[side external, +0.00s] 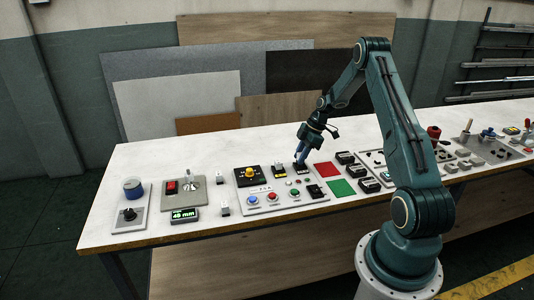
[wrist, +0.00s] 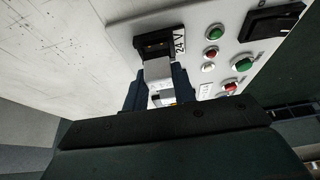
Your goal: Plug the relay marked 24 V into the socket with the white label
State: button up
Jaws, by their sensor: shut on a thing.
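In the wrist view my gripper (wrist: 158,90) has its blue fingers shut on a pale grey-white relay (wrist: 158,70). The relay's end is at the edge of a black socket (wrist: 153,45) on the light panel. I cannot tell whether it is seated or just in front of the socket. Beside this socket is a white label (wrist: 180,43) reading 24 V. No marking on the held relay is readable. In the side view my gripper (side external: 301,160) points down at the back right of the control panel (side external: 268,208), hiding most of the relay and socket. A second dark socket (side external: 279,171) is to its left.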

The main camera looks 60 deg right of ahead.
jog(key=shift+f, duration=0.85)
jog(key=o, duration=1)
jog(key=shift+r, duration=0.1)
jog(key=v, duration=1.3)
jog(key=shift+s+d+r, duration=0.1)
jog(key=shift+s+r, duration=0.05)
jog(key=shift+r, duration=0.15)
